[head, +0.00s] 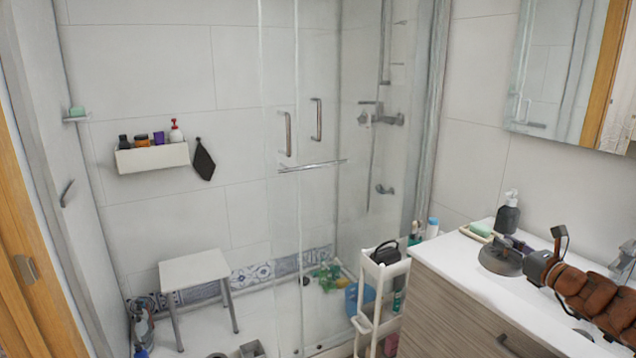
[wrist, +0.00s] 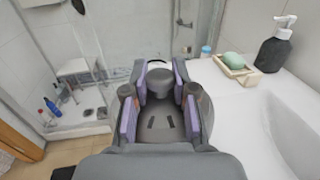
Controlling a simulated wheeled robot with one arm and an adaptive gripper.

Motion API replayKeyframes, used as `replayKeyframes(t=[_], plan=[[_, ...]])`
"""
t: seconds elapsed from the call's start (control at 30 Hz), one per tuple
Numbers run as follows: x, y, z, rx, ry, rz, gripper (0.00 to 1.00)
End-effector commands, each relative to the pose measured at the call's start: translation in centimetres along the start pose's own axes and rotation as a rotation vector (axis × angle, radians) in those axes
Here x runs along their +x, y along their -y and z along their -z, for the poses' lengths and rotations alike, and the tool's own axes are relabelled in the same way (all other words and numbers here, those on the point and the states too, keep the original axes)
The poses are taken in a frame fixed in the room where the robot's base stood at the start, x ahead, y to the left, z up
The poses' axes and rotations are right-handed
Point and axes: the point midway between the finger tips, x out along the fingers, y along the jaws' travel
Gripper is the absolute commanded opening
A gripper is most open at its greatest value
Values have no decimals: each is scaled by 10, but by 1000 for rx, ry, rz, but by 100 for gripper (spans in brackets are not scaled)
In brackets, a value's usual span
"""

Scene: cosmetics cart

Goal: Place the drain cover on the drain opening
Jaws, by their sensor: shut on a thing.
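The drain cover (head: 500,262) looks like a dark grey round disc with a raised knob. My gripper (head: 516,247) is shut on it above the white counter, left of the basin. In the wrist view the purple-padded fingers of my gripper (wrist: 160,84) stand on either side of the knob, and the slotted grey disc of the drain cover (wrist: 165,106) shows between them. A grey square fitting (head: 251,349) with a darker middle lies on the shower floor at the bottom edge; it may be the drain opening, but I cannot tell for sure.
The counter (head: 465,278) holds a soap dish (wrist: 236,66) and a dark pump bottle (head: 508,213). A narrow white cart (head: 371,275) stands beside the cabinet. A white stool (head: 196,270) stands in the shower. The glass panel (head: 300,200) has handles. A blue basin (head: 358,298) is near the cart.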

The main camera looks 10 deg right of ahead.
Motion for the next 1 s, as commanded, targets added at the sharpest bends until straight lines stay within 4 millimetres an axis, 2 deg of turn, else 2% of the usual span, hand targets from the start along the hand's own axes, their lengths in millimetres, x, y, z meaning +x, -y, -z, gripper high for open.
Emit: replayKeyframes(t=[0.27,0.37,0.5,0.7,0.9,1.0], plan=[[37,-55,29,2,0,-128,0],[55,-88,46,1,-1,-200,0],[79,-145,73,3,-4,-320,0],[100,-232,105,3,-2,-495,0],[108,-320,134,3,-3,-663,0],[106,-356,144,2,-1,-732,0]])
